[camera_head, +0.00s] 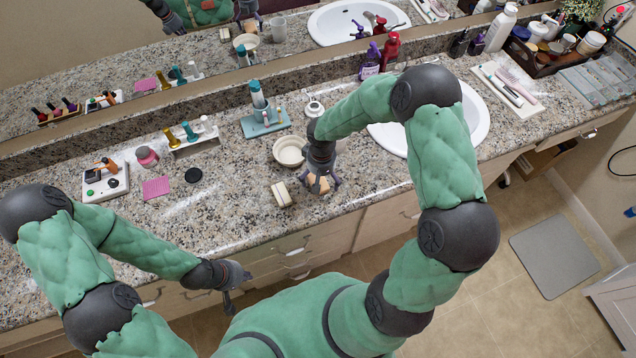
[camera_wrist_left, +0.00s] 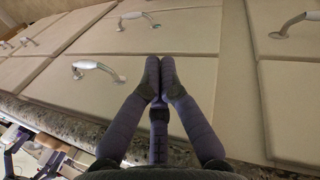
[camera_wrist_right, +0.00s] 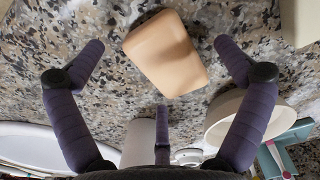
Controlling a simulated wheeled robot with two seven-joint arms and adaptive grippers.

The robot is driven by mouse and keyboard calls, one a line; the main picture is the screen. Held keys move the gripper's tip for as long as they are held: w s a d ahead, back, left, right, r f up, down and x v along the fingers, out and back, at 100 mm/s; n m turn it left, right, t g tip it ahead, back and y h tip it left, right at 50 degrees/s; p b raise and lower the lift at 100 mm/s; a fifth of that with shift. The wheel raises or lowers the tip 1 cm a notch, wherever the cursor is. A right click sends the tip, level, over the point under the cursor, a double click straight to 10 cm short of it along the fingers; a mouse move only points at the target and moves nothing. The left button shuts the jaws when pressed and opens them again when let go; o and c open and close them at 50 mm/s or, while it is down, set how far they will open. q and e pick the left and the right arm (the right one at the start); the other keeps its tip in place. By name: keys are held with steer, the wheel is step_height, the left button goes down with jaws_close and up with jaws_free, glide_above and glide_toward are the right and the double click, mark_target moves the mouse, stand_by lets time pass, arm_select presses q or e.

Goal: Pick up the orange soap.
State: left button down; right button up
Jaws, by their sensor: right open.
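The orange soap (camera_head: 318,184) is a pale orange rounded block on the speckled granite counter (camera_head: 235,215). In the right wrist view the soap (camera_wrist_right: 165,52) lies tilted between the spread fingers of my right gripper (camera_wrist_right: 158,55), with a gap on each side. In the head view my right gripper (camera_head: 320,182) is over the soap and partly hides it. My left gripper (camera_head: 235,283) is low in front of the counter, away from the soap. In the left wrist view its fingertips (camera_wrist_left: 158,68) are together with nothing between them, before the drawer fronts.
A cream block (camera_head: 282,194) lies just left of the soap. A white bowl (camera_head: 289,150) stands behind it, near a teal stand (camera_head: 265,122). The sink (camera_head: 478,120) is to the right. The counter's front edge is close to the soap.

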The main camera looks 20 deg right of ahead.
steer(key=shift+f, duration=0.3)
steer(key=c, duration=1.3)
steer(key=shift+r, duration=0.1)
